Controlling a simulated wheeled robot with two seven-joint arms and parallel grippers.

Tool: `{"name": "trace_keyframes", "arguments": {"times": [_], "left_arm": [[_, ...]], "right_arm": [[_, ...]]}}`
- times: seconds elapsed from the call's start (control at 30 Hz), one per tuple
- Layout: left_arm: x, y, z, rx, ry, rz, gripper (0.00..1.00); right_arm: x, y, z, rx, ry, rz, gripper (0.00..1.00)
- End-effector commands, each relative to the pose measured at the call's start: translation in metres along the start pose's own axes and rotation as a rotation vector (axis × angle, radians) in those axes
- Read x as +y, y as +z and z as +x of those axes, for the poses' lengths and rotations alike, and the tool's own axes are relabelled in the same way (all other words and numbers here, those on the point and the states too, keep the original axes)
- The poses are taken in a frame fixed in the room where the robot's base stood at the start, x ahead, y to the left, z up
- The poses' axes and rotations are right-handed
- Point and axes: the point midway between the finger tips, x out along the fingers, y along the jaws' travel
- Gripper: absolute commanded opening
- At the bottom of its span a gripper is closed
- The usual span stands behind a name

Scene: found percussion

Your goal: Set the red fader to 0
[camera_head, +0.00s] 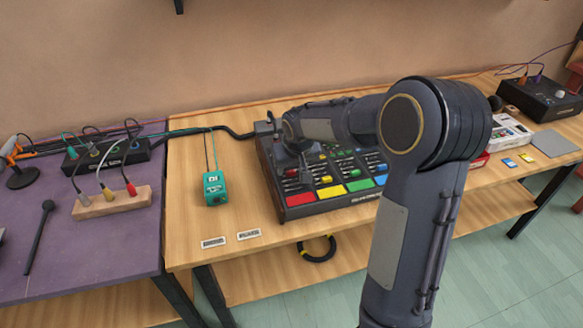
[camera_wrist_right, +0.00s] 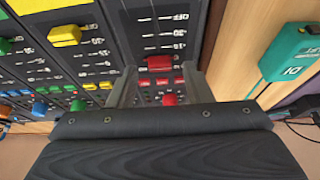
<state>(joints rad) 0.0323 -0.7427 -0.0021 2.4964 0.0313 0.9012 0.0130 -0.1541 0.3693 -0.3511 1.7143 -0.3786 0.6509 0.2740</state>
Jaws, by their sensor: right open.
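The mixer (camera_head: 330,197), a dark box with red, yellow, green and blue pads, stands on the wooden table in the head view. In the right wrist view the red fader cap (camera_wrist_right: 160,63) sits on a vertical scale strip, with an OFF label at the far end of the strip from my gripper. My right gripper (camera_wrist_right: 160,78) is open, its two fingers either side of the red cap's column; I cannot tell whether they touch it. My left gripper is not in view.
A yellow fader cap (camera_wrist_right: 65,35) is in the neighbouring column. A red knob (camera_wrist_right: 170,99) lies just beyond the red fader. A teal box (camera_head: 215,188) with cables stands left of the mixer. Table is clear in front of the teal box, except two small labels (camera_head: 248,234).

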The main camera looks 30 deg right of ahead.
Motion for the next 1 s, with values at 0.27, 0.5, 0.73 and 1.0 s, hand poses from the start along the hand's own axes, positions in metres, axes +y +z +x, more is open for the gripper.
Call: {"name": "trace_keyframes", "arguments": {"times": [0.27, 0.5, 0.73, 1.0], "left_arm": [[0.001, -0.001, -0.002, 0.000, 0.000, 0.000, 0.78], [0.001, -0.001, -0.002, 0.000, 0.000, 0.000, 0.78], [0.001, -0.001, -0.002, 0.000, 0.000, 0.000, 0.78], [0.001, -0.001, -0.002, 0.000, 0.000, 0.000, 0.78]], "right_arm": [[0.000, -0.001, -0.049, 0.006, -0.003, 0.000, 0.45], [0.000, 0.000, -0.067, 0.003, -0.001, 0.000, 0.45], [0.000, 0.000, -0.067, 0.002, -0.001, 0.000, 0.45], [0.000, 0.001, -0.068, 0.002, -0.003, 0.001, 0.45]]}}
